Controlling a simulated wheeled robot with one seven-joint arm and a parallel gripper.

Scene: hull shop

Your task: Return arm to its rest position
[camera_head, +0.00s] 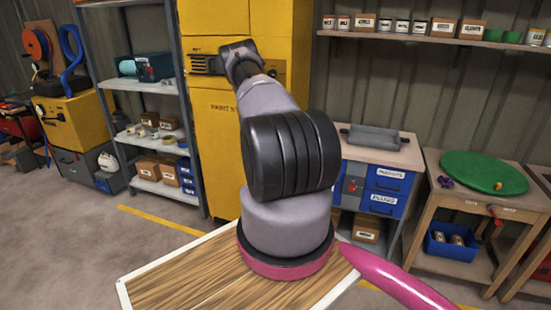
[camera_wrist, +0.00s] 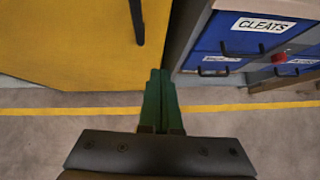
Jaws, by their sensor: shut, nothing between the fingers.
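My arm rises from its pink-ringed base in the middle of the head view and reaches away toward the yellow cabinet (camera_head: 217,130). Its far end is in front of the cabinet's upper part, and the fingers cannot be made out there. In the wrist view my gripper (camera_wrist: 160,75) shows green fingers pressed together, with nothing between them. Below the fingers is grey floor with a yellow line (camera_wrist: 240,107). The yellow cabinet (camera_wrist: 70,45) fills the upper left of that view, and a blue drawer labelled CLEATS (camera_wrist: 240,45) is at the upper right.
A grey shelf rack (camera_head: 150,87) with boxes stands left of the cabinet. A blue drawer unit (camera_head: 385,185) and a wooden bench (camera_head: 480,205) with a green disc (camera_head: 484,172) stand to the right. A wall shelf (camera_head: 430,38) holds cans. Open floor (camera_head: 80,235) lies at left.

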